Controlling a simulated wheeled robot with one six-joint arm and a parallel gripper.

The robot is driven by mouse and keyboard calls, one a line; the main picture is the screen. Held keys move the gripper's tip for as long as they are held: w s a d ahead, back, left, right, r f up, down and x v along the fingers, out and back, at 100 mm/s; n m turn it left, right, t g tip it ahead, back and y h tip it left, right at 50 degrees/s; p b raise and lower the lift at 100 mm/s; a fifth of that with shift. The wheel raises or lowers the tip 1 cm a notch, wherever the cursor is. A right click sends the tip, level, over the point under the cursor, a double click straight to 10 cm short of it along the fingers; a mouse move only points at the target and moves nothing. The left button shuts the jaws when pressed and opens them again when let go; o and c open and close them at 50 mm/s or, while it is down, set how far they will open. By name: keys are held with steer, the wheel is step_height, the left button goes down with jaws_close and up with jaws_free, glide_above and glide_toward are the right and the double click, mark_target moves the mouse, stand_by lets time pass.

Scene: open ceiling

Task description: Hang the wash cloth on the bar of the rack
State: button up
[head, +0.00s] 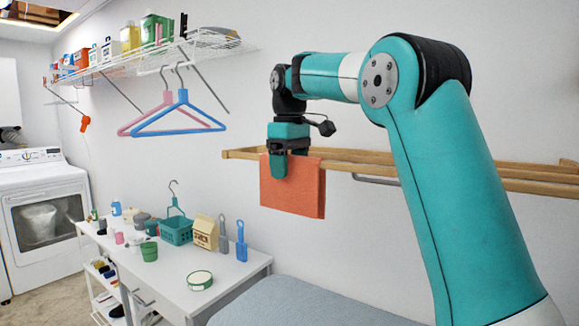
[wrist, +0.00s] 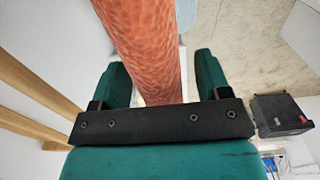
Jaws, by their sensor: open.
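The orange-red wash cloth (head: 300,192) hangs down flat at the wooden rack (head: 435,181) on the wall. It hides a stretch of the front bar in the head view, and I cannot tell surely whether it rests over that bar. My gripper (head: 279,170) points down at the cloth's upper left part. In the wrist view the cloth (wrist: 146,45) runs between the two fingers of my open gripper (wrist: 162,72), with a gap beside the right finger. Rack bars (wrist: 32,92) show at the left there, beside the cloth.
A white table (head: 225,270) with a teal basket (head: 176,231), brushes and small containers stands below left. Pink and blue hangers (head: 180,118) hang from a wire shelf (head: 190,47) left of my gripper. A grey-blue padded surface (head: 310,305) lies below the cloth.

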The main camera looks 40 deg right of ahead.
step_height(320, 180, up, 17)
steer(key=p, duration=1.6)
steer(key=s+a+f+n+y+b, duration=0.15)
steer(key=s+a+f+b, duration=0.45)
steer(key=s+a+f, duration=0.75)
steer(key=s+a+f+y+b, duration=0.1)
steer(key=s+a+f, duration=0.4)
steer(key=s, duration=0.2)
steer(key=s+a+f+n+y+b, duration=0.1)
steer(key=s+a+f, duration=0.4)
steer(key=s, duration=0.3)
steer(key=shift+s+a+f+y, duration=0.15)
steer(key=shift+a+f+y, duration=0.1)
steer(key=shift+f+y, duration=0.1)
